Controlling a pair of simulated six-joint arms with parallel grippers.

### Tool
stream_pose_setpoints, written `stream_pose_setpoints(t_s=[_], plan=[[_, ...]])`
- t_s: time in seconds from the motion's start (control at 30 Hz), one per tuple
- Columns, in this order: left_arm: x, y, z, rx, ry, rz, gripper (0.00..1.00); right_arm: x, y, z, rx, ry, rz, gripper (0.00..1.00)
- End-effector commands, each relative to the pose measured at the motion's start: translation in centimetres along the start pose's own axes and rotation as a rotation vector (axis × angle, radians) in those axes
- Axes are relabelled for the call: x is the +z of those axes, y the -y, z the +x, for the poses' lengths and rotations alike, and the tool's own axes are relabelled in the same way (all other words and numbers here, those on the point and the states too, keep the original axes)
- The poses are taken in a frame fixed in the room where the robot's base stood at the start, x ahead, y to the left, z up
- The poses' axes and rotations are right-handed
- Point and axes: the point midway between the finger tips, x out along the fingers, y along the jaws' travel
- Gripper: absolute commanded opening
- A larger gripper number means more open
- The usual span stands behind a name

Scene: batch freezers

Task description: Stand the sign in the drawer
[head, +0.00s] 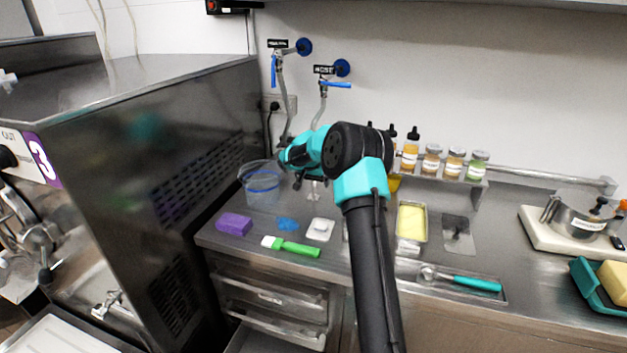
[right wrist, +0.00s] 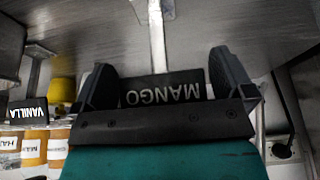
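In the right wrist view a small black sign (right wrist: 165,90) with the white word MANGO upside down sits between the fingers of my right gripper (right wrist: 164,75). The fingers meet both its ends, so the gripper looks shut on it. In the head view my right gripper (head: 290,163) is above the counter near the wall taps; the sign cannot be made out there. The drawers (head: 270,297) are under the counter's left end, below the gripper. The lowest drawer (head: 262,341) looks pulled out, but it is cut off by the frame's bottom. My left gripper is not in view.
A clear bucket (head: 262,187) stands beside the right gripper. A purple block (head: 234,224), a green-handled tool (head: 290,246) and a yellow-filled tub (head: 411,222) lie on the counter. A freezer (head: 165,150) fills the left side. A VANILLA sign (right wrist: 28,112) stands by jars.

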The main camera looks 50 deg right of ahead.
Motion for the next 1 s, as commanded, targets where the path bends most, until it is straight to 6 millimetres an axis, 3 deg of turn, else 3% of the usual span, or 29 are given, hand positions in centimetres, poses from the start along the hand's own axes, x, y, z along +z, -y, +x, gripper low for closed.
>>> stream_pose_setpoints(t_s=[0.37,0.7,1.0], plan=[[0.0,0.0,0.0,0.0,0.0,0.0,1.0,-0.2,0.0,-0.7,-0.001,-0.002,0.001,1.0],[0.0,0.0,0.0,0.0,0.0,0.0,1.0,-0.2,0.0,-5.9,-0.003,-0.003,0.0,1.0],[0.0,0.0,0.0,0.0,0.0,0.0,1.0,4.0,-0.1,-7.1,0.0,0.0,-0.003,1.0]])
